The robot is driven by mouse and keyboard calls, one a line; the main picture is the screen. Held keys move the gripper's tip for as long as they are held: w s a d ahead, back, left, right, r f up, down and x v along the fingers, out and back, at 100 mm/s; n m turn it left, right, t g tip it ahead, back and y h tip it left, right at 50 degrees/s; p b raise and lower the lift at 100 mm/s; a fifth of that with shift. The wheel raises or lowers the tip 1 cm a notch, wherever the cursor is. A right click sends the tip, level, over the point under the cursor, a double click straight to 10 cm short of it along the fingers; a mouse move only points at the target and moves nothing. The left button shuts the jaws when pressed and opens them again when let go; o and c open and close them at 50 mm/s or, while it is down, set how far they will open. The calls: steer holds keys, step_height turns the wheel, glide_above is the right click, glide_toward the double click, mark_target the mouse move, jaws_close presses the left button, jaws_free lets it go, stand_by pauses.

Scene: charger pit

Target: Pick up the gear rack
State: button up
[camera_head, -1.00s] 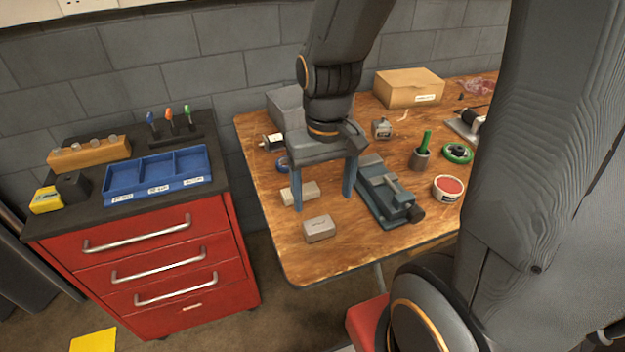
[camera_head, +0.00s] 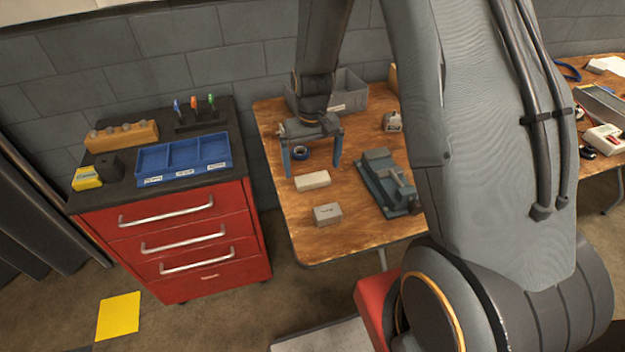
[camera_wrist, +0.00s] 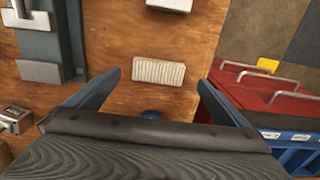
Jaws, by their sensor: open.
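The gear rack is a pale, short bar (camera_head: 312,181) lying flat on the wooden workbench. In the wrist view its ribbed top (camera_wrist: 158,72) shows ahead of my fingers, centred across the gap. My gripper (camera_head: 312,173) is open and empty, pointing down over the bench just behind the rack. In the wrist view my two blue-grey fingers (camera_wrist: 159,82) spread wide to either side, with nothing between them. How high the tips are above the bench I cannot tell.
A grey labelled box (camera_head: 327,214) lies in front of the rack. A blue-grey vise (camera_head: 388,183) stands to the right, a blue roll (camera_head: 302,153) behind. A grey bin (camera_head: 348,92) is at the back. A red drawer cabinet (camera_head: 180,240) with a blue tray (camera_head: 185,158) stands left.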

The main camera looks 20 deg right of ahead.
mark_target(313, 178)
steer(key=shift+w+d+f+p, duration=0.15)
steer(key=shift+f+p, duration=0.4)
steer(key=shift+f, duration=0.8)
steer(key=shift+w+f+p, duration=0.1)
steer(key=shift+f+p, duration=0.4)
steer(key=shift+f, duration=0.85)
steer(key=c, duration=1.2)
step_height(313, 178, up, 10)
steer(key=b, duration=0.2)
